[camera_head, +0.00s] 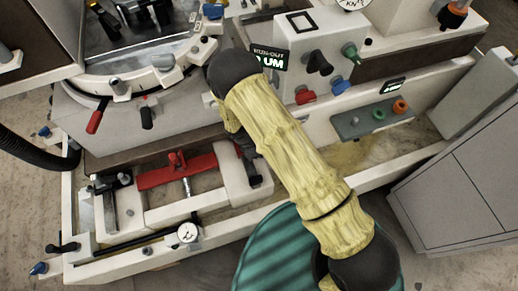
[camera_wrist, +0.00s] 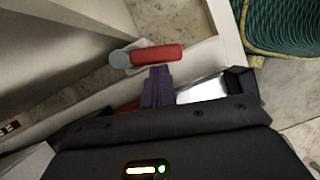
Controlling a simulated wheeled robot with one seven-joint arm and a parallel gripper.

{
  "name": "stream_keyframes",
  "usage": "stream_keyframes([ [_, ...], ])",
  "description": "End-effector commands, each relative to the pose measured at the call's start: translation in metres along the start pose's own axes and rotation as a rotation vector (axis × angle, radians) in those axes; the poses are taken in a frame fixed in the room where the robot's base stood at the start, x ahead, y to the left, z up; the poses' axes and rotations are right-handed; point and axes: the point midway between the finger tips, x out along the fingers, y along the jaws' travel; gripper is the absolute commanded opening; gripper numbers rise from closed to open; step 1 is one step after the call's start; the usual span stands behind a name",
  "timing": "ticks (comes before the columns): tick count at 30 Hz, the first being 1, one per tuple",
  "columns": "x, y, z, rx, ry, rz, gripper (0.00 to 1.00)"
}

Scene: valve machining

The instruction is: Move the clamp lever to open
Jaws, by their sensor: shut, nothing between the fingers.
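In the wrist view a red lever handle (camera_wrist: 158,54) with a round grey pivot end (camera_wrist: 120,59) lies across a pale ledge; I take it for the clamp lever. My gripper (camera_wrist: 158,72) is shut and empty, its purple fingers together. The fingertips are close beside the handle's lower edge; I cannot tell whether they touch. In the head view my gripper (camera_head: 254,180) shows only as a dark shape beside my arm. I cannot pick out this lever there; my arm may hide it.
A red clamp bar (camera_head: 176,172) and a dial gauge (camera_head: 188,233) are in the pale frame left of my gripper. A green striped round object (camera_head: 270,248) stands in front. A grey cabinet (camera_head: 455,190) is at right. Levers and coloured knobs (camera_head: 340,86) cover the machine behind.

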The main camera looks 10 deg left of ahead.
Motion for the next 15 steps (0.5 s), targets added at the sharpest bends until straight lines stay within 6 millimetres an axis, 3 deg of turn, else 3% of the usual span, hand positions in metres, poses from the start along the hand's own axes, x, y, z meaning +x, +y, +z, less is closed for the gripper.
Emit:
stream_keyframes([
  [5, 0.003, -0.006, 0.009, -0.134, -0.005, 0.051, 0.0],
  [15, 0.005, -0.008, 0.013, -0.138, -0.003, 0.053, 0.0],
])
